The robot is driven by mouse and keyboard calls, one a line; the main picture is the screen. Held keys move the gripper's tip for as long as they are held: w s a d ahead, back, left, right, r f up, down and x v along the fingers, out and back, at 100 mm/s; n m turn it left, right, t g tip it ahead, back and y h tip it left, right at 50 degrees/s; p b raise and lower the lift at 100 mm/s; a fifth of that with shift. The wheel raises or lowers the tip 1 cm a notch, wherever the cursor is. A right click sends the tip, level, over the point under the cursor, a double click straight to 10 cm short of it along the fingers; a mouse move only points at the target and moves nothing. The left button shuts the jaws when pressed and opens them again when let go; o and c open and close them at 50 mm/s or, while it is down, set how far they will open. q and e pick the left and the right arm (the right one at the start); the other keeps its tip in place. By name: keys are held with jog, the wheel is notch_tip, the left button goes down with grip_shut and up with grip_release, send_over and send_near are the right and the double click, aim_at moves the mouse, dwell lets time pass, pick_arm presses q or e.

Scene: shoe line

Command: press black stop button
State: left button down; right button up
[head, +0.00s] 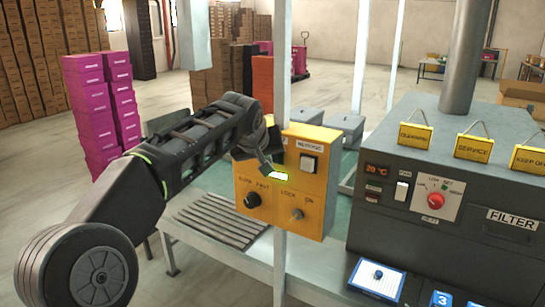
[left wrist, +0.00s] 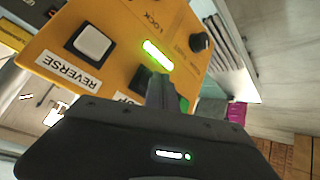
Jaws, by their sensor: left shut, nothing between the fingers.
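The yellow control box (head: 312,190) is mounted on a white post; it also fills the top of the left wrist view (left wrist: 110,30). My left gripper (head: 266,165) is shut and empty, at the box's upper left face. In the left wrist view its fingertips (left wrist: 158,82) point at the panel, beside a dark button (left wrist: 139,81) above a partly hidden label ending in "OP". That button is mostly covered by the fingers, and hidden in the head view. I cannot tell whether they touch. The white REVERSE button (head: 308,164) is to its right. My right gripper is not in view.
The box also has a lit green display (head: 281,176), a black knob (head: 252,201) and a lock switch (head: 297,214). A grey machine (head: 400,215) with a red knob stands at right. Pink boxes (head: 95,100) are stacked at left.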

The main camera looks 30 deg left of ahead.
pick_arm(q)
jog(key=shift+w+p, duration=0.4)
jog(key=shift+w, duration=0.15)
dwell(0.7)
jog(key=shift+s, duration=0.1)
jog(key=shift+s+b, duration=0.7)
jog(key=shift+s, duration=0.15)
jog(key=s+b, duration=0.3)
jog(key=s, duration=0.2)
jog(key=shift+d, duration=0.1)
dwell(0.4)
jog(key=shift+f, duration=0.1)
dwell(0.6)
